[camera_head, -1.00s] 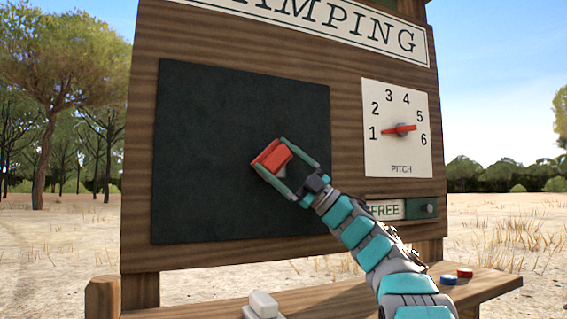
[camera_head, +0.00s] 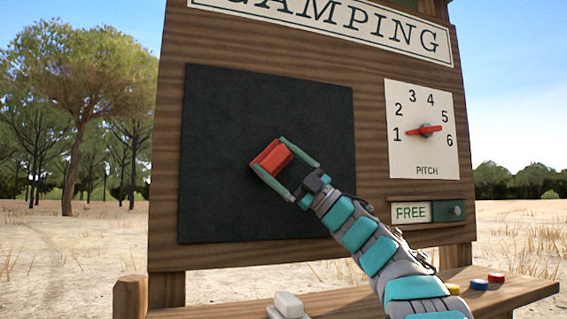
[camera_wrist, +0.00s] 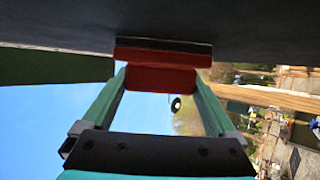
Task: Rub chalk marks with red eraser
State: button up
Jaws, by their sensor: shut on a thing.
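The red eraser (camera_head: 271,157) is held between the fingers of my gripper (camera_head: 287,166), in front of the middle of the dark chalkboard (camera_head: 225,110). In the wrist view the red eraser (camera_wrist: 160,77) sits between my green fingertips, with its dark face at the board surface (camera_wrist: 240,25). It looks in contact with the board or very close to it. I can see no clear chalk marks on the visible part of the board. The patch behind the eraser and gripper is hidden.
A pitch dial (camera_head: 425,130) with a red pointer and a FREE slider sign (camera_head: 411,213) are right of the board.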

jog(key=s+a+b, duration=0.1)
jog(key=a, duration=0.5)
jog(key=shift+s+a, duration=0.2)
jog(key=shift+s, duration=0.05)
dwell(0.4)
jog(key=shift+s, duration=0.1)
jog(key=shift+s+d+b, duration=0.25)
jog(key=shift+s+b, duration=0.05)
jog(key=shift+s, duration=0.65)
jog(key=shift+s+d+b, duration=0.3)
jog(key=shift+s+b, duration=0.05)
jog(key=shift+s, duration=0.55)
jog(key=shift+s+d+b, duration=0.25)
jog(key=shift+s+b, duration=0.05)
jog(key=shift+s, duration=0.65)
jog(key=shift+s, duration=0.1)
jog(key=s, duration=0.1)
jog(key=s+d, duration=0.1)
jog(key=shift+s, duration=0.35)
